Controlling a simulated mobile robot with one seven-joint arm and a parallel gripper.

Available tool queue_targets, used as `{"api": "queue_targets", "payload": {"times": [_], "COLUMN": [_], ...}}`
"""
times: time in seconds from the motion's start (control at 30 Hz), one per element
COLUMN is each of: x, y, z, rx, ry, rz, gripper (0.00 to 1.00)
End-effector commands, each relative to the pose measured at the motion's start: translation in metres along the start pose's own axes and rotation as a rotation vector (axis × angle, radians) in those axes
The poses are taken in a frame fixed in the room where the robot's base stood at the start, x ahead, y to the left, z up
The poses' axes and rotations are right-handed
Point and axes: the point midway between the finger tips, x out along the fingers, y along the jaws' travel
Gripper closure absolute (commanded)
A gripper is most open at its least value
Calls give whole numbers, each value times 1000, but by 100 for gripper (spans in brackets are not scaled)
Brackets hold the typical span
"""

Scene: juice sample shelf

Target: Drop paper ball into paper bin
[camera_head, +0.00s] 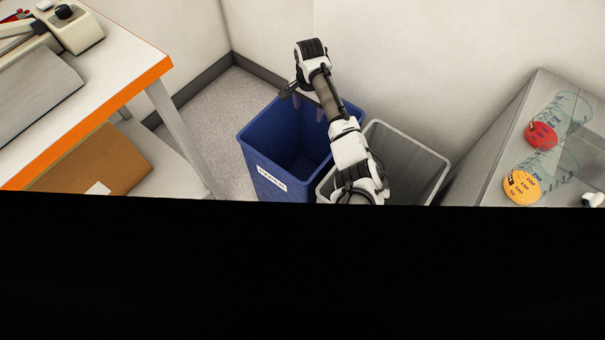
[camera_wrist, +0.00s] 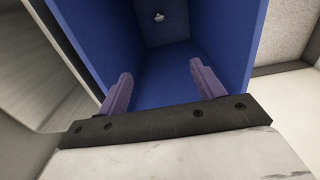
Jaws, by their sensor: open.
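The paper bin is a deep blue bin (camera_head: 270,180) with a white label on its front, standing on the floor in the middle of the head view. My arm reaches over it from the right. My gripper (camera_wrist: 160,85) is open and empty, its two purple fingers apart above the bin's opening. In the wrist view I look down into the blue bin (camera_wrist: 105,35). A small white crumpled thing, which looks like the paper ball (camera_wrist: 158,17), lies at the bottom inside it, well apart from the fingers. The head view does not show the ball.
A grey bin (camera_head: 425,165) stands right of the blue one, under my arm. A table with an orange edge (camera_head: 120,95) is at the left. Walls close off the back.

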Motion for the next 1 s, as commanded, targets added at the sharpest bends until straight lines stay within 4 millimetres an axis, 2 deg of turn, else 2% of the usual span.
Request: {"api": "queue_targets", "payload": {"times": [0.17, 0.63, 0.8, 1.0], "x": [-22, -126, -136, -137], "y": [-1, 0, 0, 0], "z": [0, -1, 0, 0], "rx": [-1, 0, 0, 0], "ry": [2, 4, 2, 1], "rz": [-3, 0, 0, 0], "gripper": [33, 33, 33, 33]}}
